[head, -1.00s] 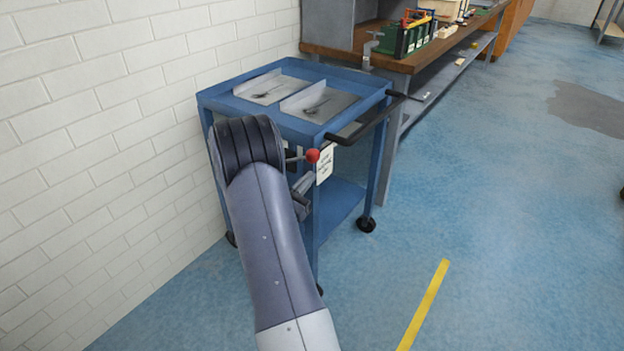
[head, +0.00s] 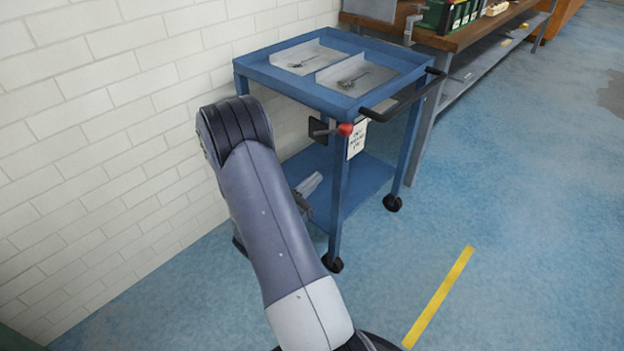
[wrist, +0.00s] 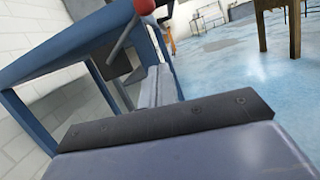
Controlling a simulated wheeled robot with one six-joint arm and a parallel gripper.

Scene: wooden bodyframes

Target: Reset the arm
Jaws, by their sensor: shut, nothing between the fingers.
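My arm reaches up in front of the blue cart in the head view. My gripper (head: 314,180) is partly hidden behind my arm link. Its grey fingers show beside the cart's near leg, below the red-knobbed lever (head: 345,129). In the wrist view the fingers (wrist: 157,80) are together with nothing between them. The red knob (wrist: 144,6) is above them there, apart from them. I cannot tell whether the gripper touches the cart.
The blue cart (head: 262,75) carries two grey trays with small metal pieces and has a black handle (head: 405,98). A white brick wall (head: 90,110) is at left. A wooden workbench (head: 470,35) stands behind. Blue floor at right is clear, with a yellow line (head: 440,295).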

